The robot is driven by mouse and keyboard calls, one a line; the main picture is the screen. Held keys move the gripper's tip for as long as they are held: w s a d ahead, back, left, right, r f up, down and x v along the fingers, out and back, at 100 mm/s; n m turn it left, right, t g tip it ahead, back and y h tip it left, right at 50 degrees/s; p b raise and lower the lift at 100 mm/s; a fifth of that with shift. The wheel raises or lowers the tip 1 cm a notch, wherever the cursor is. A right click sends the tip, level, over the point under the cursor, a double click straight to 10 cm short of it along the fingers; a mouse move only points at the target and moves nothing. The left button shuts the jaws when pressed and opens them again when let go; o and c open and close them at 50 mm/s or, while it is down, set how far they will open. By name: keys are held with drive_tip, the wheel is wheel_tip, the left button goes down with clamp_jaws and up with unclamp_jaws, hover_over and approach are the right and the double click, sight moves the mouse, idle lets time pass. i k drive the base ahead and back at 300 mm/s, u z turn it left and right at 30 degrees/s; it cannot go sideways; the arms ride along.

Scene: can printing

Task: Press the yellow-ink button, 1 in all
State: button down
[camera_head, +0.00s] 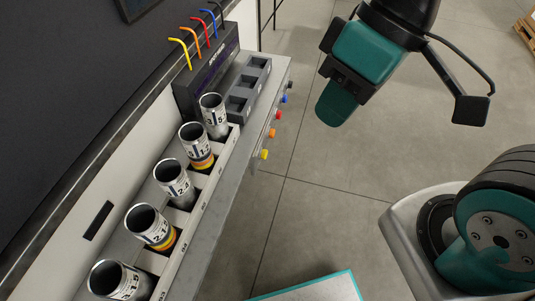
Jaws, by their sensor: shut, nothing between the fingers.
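The yellow button (264,154) sticks out from the front edge of the machine, lowest in the picture of a short row. An orange button (271,133), a red button (278,115), a blue button (284,99) and a dark button (290,84) follow it upward. My gripper (335,106) is shut and empty, pointing down over the floor. It is to the right of the buttons and apart from them. It hides none of them.
Several open metal cans, such as the nearest can (121,281), stand in slots along the ledge (211,219). A dark ink unit (205,72) with coloured tubes sits behind. The floor (310,195) between the buttons and my arm is clear.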

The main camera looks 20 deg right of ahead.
sight(264, 154)
drive_tip(key=z, duration=1.25)
drive_tip(key=k, duration=0.9)
drive_tip(key=u, duration=1.25)
drive_tip(key=i, duration=0.5)
drive_tip(key=u, duration=0.1)
